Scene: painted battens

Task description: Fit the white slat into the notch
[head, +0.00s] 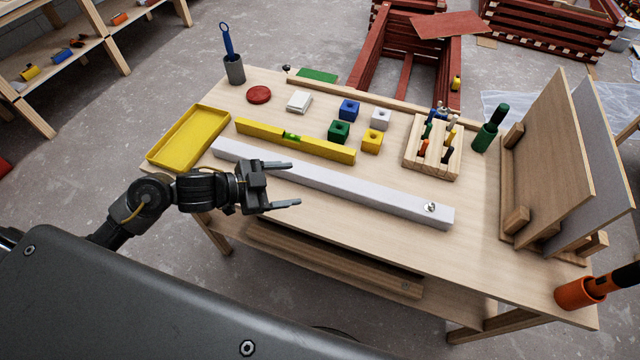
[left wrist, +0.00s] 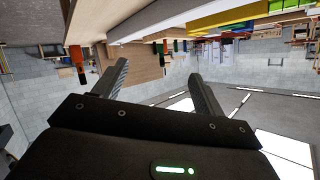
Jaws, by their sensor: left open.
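The white slat (head: 350,188) is a long, straight, pale bar lying on the wooden table (head: 480,265), running from the left to the front right. A small round metal piece sits on its top near the right end. My left gripper (head: 295,184) is open and empty near the slat's left half; its upper finger overlaps the slat in the head view. I cannot tell whether they touch. In the left wrist view a pale bar, likely the slat (left wrist: 150,20), runs above the open fingers. I cannot make out a notch. My right gripper is not in view.
Behind the slat are a yellow level (head: 325,148), a yellow tray (head: 190,138), coloured blocks (head: 338,132) and a tool block (head: 432,147). An upright wooden panel (head: 545,150) stands at right. An orange holder (head: 575,292) is at the front right corner. The table before the slat is clear.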

